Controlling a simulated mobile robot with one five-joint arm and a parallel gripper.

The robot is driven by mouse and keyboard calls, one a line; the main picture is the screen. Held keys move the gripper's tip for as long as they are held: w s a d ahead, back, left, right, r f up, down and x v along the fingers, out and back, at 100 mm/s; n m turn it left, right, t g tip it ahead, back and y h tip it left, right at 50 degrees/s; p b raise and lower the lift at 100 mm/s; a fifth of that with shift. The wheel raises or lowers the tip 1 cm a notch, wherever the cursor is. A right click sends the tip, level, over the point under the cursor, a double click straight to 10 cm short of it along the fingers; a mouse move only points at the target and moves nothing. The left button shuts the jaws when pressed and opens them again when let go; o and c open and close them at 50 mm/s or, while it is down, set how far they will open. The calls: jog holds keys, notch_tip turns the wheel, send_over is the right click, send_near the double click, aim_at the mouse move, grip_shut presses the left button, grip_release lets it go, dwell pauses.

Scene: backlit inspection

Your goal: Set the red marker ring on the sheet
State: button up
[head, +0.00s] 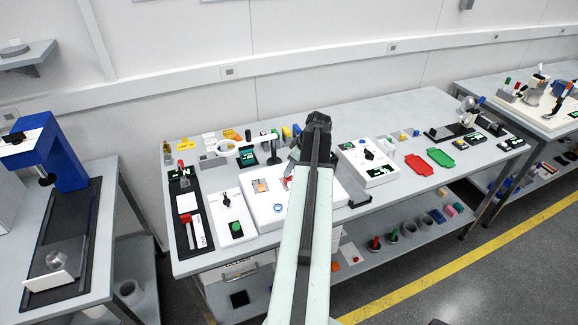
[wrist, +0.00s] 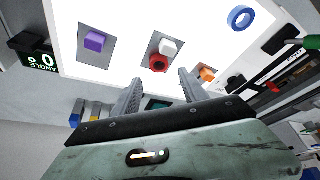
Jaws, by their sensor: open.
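The red marker ring (wrist: 158,63) has a dark hole and lies at the lower edge of a grey square, touching or very near a white block (wrist: 168,47). A bit of red beside my arm in the head view (head: 288,180) appears to be this ring, partly hidden. The bright white sheet or panel (wrist: 125,65) lies under these items; it also shows in the head view (head: 262,212). My gripper (wrist: 159,78) is open and empty, its fingertips just short of the ring, one to either side. In the head view my arm hides part of the panel.
On the panel are a purple block (wrist: 95,41), an orange block (wrist: 207,74) and a blue ring (wrist: 242,17). A switch box (head: 368,160) stands to the right. Red (head: 416,164) and green (head: 440,157) trays lie farther right.

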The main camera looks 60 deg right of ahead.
jog(key=p+v, duration=0.4)
jog(key=v, duration=0.2)
jog(key=shift+r, duration=0.25)
jog(key=shift+s, duration=0.15)
jog(key=w+a+g, duration=0.1)
jog(key=w+a, duration=0.5)
jog(key=a, duration=0.4)
jog(key=w+a+f+g+y, duration=0.1)
jog(key=w+a, duration=0.6)
jog(key=a, duration=0.3)
jog(key=w+a+g, duration=0.1)
jog(key=w+a, duration=0.5)
jog(key=a, duration=0.4)
jog(key=w+a+g+h, duration=0.1)
jog(key=a, duration=2.7)
jog(key=shift+a+f, duration=0.35)
jog(key=shift+f, duration=0.1)
